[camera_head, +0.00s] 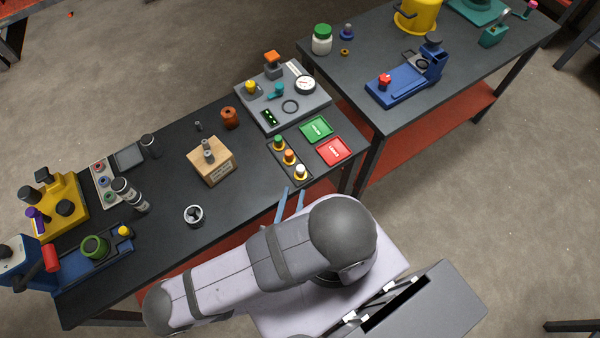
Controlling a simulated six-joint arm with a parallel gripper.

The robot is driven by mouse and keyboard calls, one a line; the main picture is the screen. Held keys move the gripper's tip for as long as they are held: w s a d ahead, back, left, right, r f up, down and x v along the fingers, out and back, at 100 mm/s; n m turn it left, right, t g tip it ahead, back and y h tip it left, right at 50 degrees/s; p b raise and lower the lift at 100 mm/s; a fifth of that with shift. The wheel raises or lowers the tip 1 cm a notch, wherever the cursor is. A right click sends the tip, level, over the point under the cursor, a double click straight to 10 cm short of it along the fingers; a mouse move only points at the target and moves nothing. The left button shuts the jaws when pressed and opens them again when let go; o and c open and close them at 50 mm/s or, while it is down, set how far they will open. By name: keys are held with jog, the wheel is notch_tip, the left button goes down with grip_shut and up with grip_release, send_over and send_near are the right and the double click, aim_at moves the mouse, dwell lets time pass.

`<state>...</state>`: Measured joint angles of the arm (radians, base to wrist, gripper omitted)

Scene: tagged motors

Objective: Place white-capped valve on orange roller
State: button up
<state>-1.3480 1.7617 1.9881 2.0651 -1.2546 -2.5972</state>
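The white-capped valve (300,172) stands at the near end of a dark rack, in a row with a green-and-yellow one and an orange one. An orange-brown cylinder with a hole in its top (229,118), which looks like the orange roller, stands upright on the black bench, left of the grey test panel. Nothing shows between the fingers. My arm hides the gripper's base.
Green (316,129) and red (334,151) trays lie right of the rack. A grey panel (283,97) with a gauge stands behind it. A wooden block (211,161) with metal pins and a grey ring (193,215) stand left. Bare bench lies between block and rack.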

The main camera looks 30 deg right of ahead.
aim_at(300, 172)
jog(key=w+d+b, duration=0.1)
jog(key=d+b, duration=0.1)
jog(key=b, duration=0.1)
jog(key=w+d+m+h+b, duration=0.1)
jog(key=w+d+b, duration=0.1)
jog(key=b, duration=0.1)
jog(key=w+d+r+m+g+b, duration=0.1)
jog(key=w+b, duration=0.1)
jog(key=b, duration=0.1)
jog(key=shift+w+d+h, duration=0.1)
jog(key=shift+d+h, duration=0.2)
jog(key=shift+d, duration=0.1)
jog(key=shift+w+d+f+n+t+y+b, duration=0.15)
jog(key=shift+w+f+n+t+y+b, duration=0.1)
jog(key=shift+f+n+t+y+b, duration=0.25)
jog(key=shift+w+d+f+n+t+y+b, duration=0.1)
jog(key=shift+w+f+n+y, duration=0.25)
jog(key=shift+n, duration=0.35)
jog(key=shift+d+r, duration=0.1)
jog(key=shift+r, duration=0.05)
jog(key=shift+p+x, duration=0.5)
jog(key=shift+x, duration=0.65)
jog(key=shift+p+x, duration=0.35)
jog(key=shift+x, duration=0.85)
jog(key=shift+c, duration=0.4)
